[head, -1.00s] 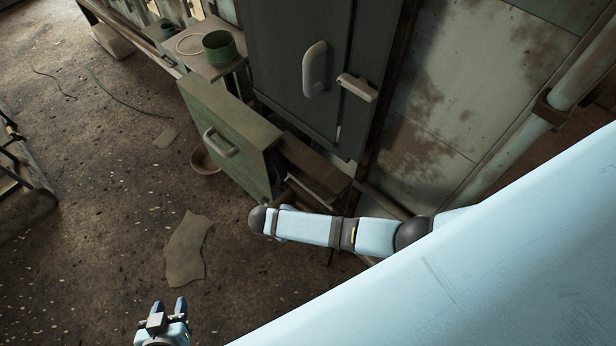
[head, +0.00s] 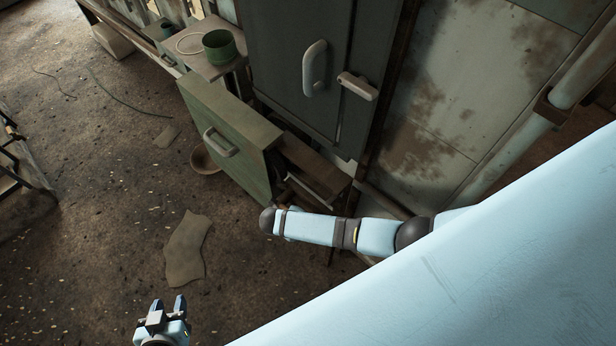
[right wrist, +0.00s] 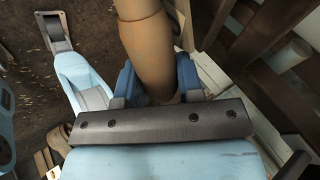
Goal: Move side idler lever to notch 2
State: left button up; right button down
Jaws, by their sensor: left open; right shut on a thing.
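In the right wrist view my right gripper (right wrist: 157,78) is shut on a thick tan cylindrical piece (right wrist: 148,45), one blue finger on each side of it. The piece runs up out of the picture, and I cannot tell for sure that it is the side idler lever's grip. No notches are visible. In the head view my right arm reaches left beside the open drawer, and its hand is hidden. My left gripper (head: 168,303) is open and empty over the floor at the bottom of the head view.
A green-fronted drawer (head: 232,143) stands pulled out below a dark cabinet (head: 300,60). A green pot (head: 219,47) stands on a bench behind it. A bowl (head: 205,160) and a flat scrap (head: 186,248) lie on the floor. The floor at left is mostly clear.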

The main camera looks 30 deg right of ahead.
jog(key=shift+s+f+t, duration=0.15)
jog(key=shift+f+t, duration=0.15)
jog(key=shift+f, duration=0.1)
jog(key=shift+s+d+f+t+y, duration=0.15)
jog(key=shift+f+t+y, duration=0.2)
jog(key=shift+f, duration=0.3)
notch_tip(320, 180, down, 7)
jog(key=m+t+y+b, duration=0.1)
jog(key=m+t+b, duration=0.1)
jog(key=t+b, duration=0.1)
jog(key=shift+t, duration=0.85)
jog(key=shift+w+r+y, duration=0.1)
jog(key=shift+w+y, duration=0.1)
jog(key=shift+y, duration=0.05)
jog(key=c, duration=0.8)
grip_release()
